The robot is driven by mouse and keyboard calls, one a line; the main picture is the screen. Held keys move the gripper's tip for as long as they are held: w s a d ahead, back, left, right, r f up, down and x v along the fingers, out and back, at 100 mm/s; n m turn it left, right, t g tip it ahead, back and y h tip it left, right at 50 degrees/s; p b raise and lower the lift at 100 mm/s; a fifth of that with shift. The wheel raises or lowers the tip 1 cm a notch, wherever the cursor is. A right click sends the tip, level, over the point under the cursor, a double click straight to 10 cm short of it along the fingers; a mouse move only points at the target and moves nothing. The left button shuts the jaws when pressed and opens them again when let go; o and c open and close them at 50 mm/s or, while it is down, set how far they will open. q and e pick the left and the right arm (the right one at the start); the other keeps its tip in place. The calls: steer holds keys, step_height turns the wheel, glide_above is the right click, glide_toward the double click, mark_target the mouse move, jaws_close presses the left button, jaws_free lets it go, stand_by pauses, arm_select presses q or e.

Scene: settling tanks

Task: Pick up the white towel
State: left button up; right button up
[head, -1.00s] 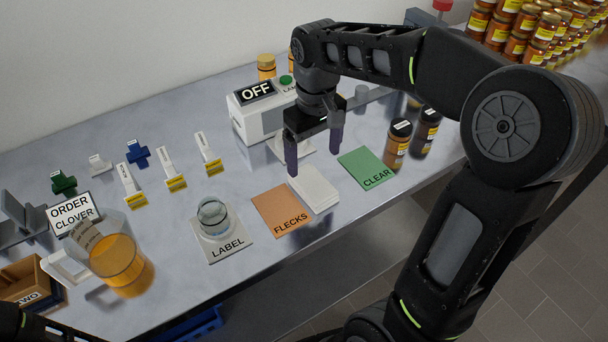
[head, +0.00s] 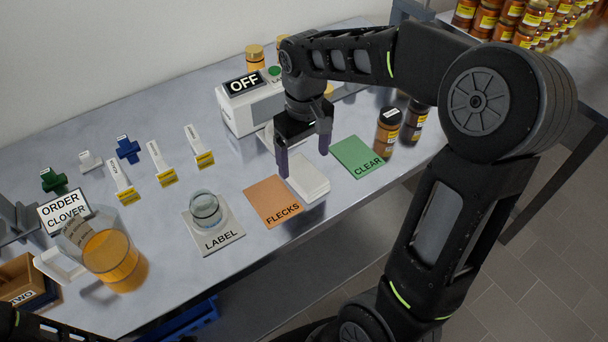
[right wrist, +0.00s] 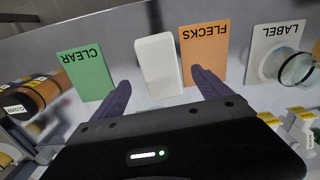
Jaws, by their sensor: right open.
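The white towel (head: 312,186) is a flat, folded block on the steel bench, between the orange FLECKS mat and the green CLEAR mat. It also shows in the right wrist view (right wrist: 158,66), upper middle. My right gripper (head: 303,165) is open and empty, fingers pointing down, above the towel's back end. In the right wrist view its two dark purple fingers (right wrist: 160,78) are spread to either side of the towel's near end; no contact is visible. In the head view the fingers hide little of the towel. My left gripper is not visible.
The FLECKS mat (head: 272,201) and CLEAR mat (head: 357,157) flank the towel closely. Amber jars (head: 386,135) stand right of CLEAR. A white OFF machine (head: 240,112) stands behind. A glass dish (head: 205,207) sits on the LABEL mat (head: 222,238). The bench's front edge is near.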

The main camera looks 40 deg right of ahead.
mark_target(304, 172)
step_height(304, 172, down, 4)
steer(key=shift+f, duration=0.1)
stand_by(0.6)
steer(key=c, duration=1.5)
steer(key=shift+o, duration=0.2)
step_height(304, 172, up, 10)
